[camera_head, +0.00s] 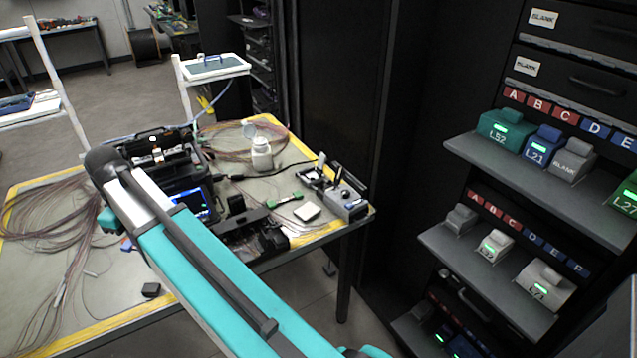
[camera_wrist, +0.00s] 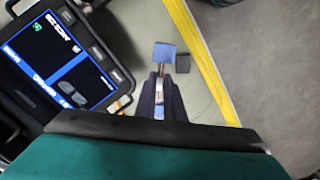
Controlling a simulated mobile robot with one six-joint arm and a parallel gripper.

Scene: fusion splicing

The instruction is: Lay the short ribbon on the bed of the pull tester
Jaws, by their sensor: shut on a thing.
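My gripper (camera_wrist: 161,98) shows in the wrist view, its two dark fingers closed on a narrow piece. A flat blue tab (camera_wrist: 165,54) sticks out beyond the fingertips, above the table top; I take the held piece to be the short ribbon, mostly hidden between the fingers. In the head view my arm hides the gripper, and a small blue patch (camera_head: 127,243) shows beside the arm. A grey and black bench device with upright posts (camera_head: 343,197), possibly the pull tester, stands at the table's right end, well away from my gripper. Its bed is not clear.
The splicer's lit screen (camera_wrist: 55,55) is close left of my gripper. Loose fibres (camera_head: 50,225) cover the table's left. A shelf rack (camera_head: 515,170) stands right.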

